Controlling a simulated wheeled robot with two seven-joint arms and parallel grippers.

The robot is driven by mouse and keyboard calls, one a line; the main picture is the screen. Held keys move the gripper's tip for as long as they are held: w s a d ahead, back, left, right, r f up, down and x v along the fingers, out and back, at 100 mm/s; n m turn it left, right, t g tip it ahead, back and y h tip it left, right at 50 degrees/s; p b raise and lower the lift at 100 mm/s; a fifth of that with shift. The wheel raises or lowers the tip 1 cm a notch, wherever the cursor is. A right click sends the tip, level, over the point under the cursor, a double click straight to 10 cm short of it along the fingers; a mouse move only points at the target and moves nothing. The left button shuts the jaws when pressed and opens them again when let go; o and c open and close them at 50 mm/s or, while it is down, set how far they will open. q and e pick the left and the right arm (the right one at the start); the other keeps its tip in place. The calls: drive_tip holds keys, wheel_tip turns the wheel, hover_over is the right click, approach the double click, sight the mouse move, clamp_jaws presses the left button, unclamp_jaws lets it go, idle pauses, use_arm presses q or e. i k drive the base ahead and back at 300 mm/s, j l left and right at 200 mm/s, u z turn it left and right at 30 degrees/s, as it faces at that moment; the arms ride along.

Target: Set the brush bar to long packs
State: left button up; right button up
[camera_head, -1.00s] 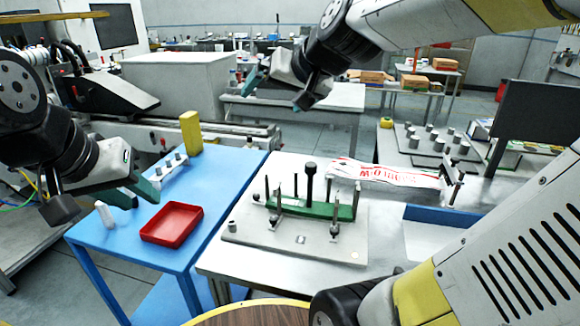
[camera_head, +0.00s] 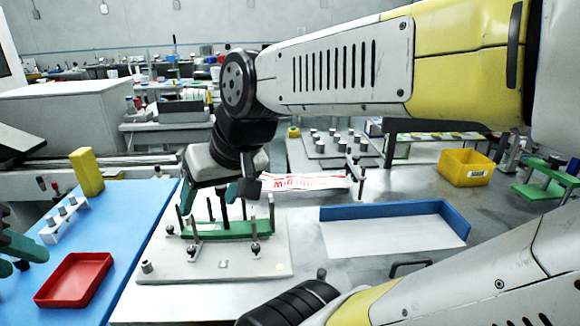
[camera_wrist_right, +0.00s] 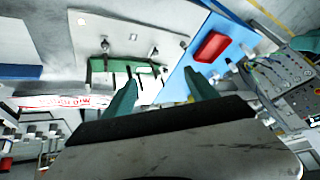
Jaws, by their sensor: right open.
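A green bar (camera_head: 236,230), likely the brush bar, lies across a grey base plate (camera_head: 185,268) with thin upright posts and small clamp-like fittings around it. It also shows in the right wrist view (camera_wrist_right: 97,66). My right gripper (camera_head: 221,194) hangs just above the bar, fingers pointing down, apart and empty. The wrist view shows a wide gap between its fingertips (camera_wrist_right: 160,90). My left gripper (camera_head: 18,248) is at the left edge, partly cut off. No pack-length marking is readable.
A red-and-white label strip (camera_head: 305,182) runs behind the plate. A blue-edged white tray (camera_head: 395,211) and yellow bin (camera_head: 466,167) stand to the right. A blue table (camera_head: 125,215) at left carries a red tray (camera_head: 74,280), a peg block (camera_head: 63,220) and a yellow block (camera_head: 86,172).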

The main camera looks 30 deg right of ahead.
sight(352, 165)
drive_tip(key=z, duration=1.8)
drive_tip(key=i+l, duration=0.1)
drive_tip(key=l, duration=0.2)
drive_tip(key=i+l, duration=0.1)
drive_tip(key=l, duration=0.25)
drive_tip(key=i+l+u, duration=0.1)
drive_tip(key=l, duration=0.2)
